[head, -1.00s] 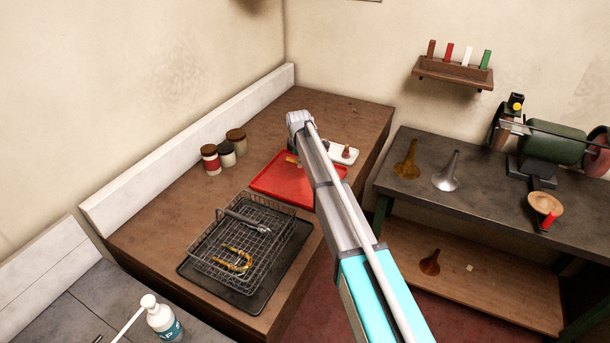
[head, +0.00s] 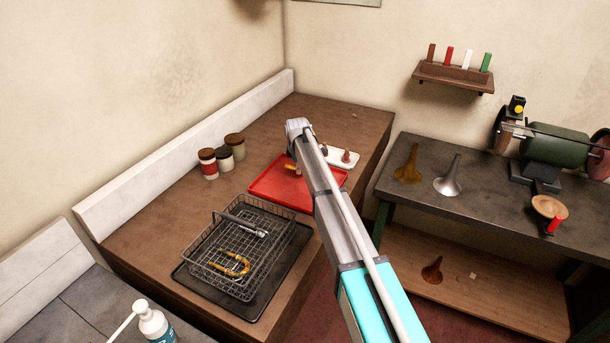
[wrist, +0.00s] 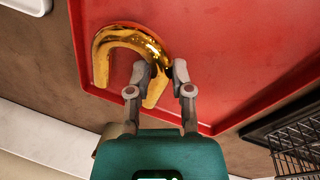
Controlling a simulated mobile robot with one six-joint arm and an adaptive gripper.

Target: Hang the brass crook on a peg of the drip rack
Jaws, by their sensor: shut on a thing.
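The brass crook (wrist: 140,38) is a shiny gold U-shaped tube over the red tray (wrist: 215,45) in the wrist view. My gripper (wrist: 160,72) is shut on one leg of it. I cannot tell whether the crook touches the tray. In the head view, my arm hides most of the gripper, and a small orange-gold bit of the crook (head: 290,168) shows beside it. The wire drip rack (head: 200,272) stands nearer on the bench, with a grey bar (head: 240,223) across it. A second U-shaped brass piece (head: 236,265) is in the rack.
The rack is on a black mat (head: 262,302). Several jars (head: 222,155) stand by the back wall strip. A white dish (head: 342,157) is beyond the red tray. A side bench (head: 420,185) at right holds funnels and a grinder.

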